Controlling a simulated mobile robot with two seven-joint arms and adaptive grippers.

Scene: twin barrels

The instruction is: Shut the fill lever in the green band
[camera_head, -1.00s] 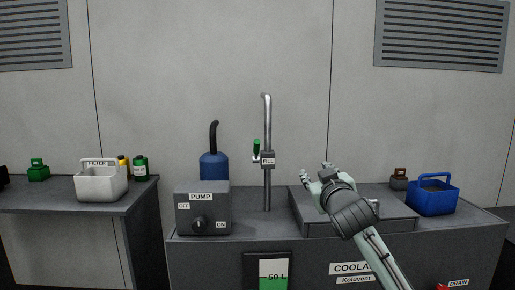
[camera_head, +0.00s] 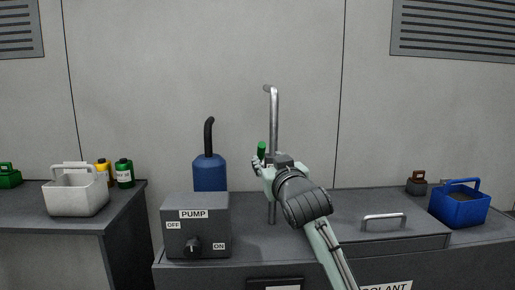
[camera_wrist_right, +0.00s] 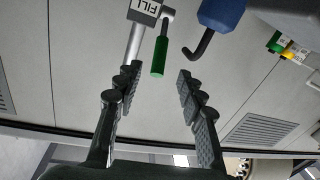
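The fill lever has a green handle (camera_head: 261,149) and stands upright beside the grey fill pipe (camera_head: 274,115). The right wrist view shows the green handle (camera_wrist_right: 159,56) and the block labelled FILL (camera_wrist_right: 145,8) on the pipe. My right gripper (camera_head: 262,164) is at the lever, hiding the FILL block in the head view. In the wrist view the right gripper (camera_wrist_right: 158,78) is open, with the handle's end between its fingertips and gaps on both sides. Only the top edge of the level gauge (camera_head: 275,284) shows; its band is out of frame. My left gripper is not in view.
The pump box (camera_head: 195,226) with its knob and the blue pump (camera_head: 210,173) stand left of the pipe. A hatch with a handle (camera_head: 385,217) and a blue basket (camera_head: 460,205) are to the right. A white filter basket (camera_head: 78,193) sits on the left table.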

